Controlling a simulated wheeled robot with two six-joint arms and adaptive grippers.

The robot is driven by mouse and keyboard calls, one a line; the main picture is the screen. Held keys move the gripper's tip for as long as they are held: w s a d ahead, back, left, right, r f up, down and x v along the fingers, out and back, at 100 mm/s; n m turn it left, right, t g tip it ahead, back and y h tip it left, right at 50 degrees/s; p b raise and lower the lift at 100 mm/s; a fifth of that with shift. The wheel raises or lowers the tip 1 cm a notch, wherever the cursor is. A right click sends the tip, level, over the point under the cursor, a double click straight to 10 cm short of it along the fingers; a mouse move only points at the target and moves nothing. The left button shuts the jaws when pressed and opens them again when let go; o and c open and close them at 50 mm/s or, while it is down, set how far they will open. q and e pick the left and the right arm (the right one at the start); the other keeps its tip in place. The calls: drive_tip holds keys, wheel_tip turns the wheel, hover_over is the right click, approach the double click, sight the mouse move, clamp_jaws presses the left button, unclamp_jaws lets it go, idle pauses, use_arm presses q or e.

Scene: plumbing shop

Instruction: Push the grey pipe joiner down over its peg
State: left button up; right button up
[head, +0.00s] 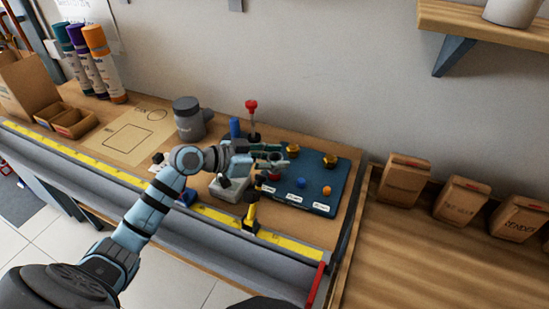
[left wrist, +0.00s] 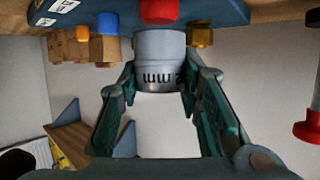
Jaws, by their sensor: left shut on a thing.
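The grey pipe joiner (left wrist: 160,62) is between the two fingers of my left gripper (left wrist: 160,88), which is shut on it. Dark marks show on its side. In the left wrist view, where the board is at the top, a red peg (left wrist: 160,11) is in line with the joiner, at its board-side end. I cannot tell whether the joiner touches the peg or is around it. In the head view my left gripper (head: 277,160) is over the dark blue board (head: 320,177), and the red peg (head: 273,176) shows just below it. My right gripper is not in view.
On the board are a blue peg (head: 301,183), an orange peg (head: 327,191) and brass fittings (head: 329,159). A red-topped tool (head: 252,112) stands behind my gripper. A grey box (head: 229,190) and a yellow-black clamp (head: 251,217) are nearby.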

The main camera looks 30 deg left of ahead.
use_arm(q)
drive_tip(key=shift+f, duration=0.15)
idle(0.7)
drive_tip(key=shift+f+b, duration=0.65)
drive_tip(key=shift+b, duration=0.05)
drive_tip(key=o, duration=1)
drive_tip(key=v, duration=0.7)
drive_tip(key=shift+s+a+r, duration=0.1)
drive_tip(key=shift+s+a, duration=0.05)
drive_tip(key=shift+s, duration=0.1)
drive_tip(key=shift+r, duration=0.15)
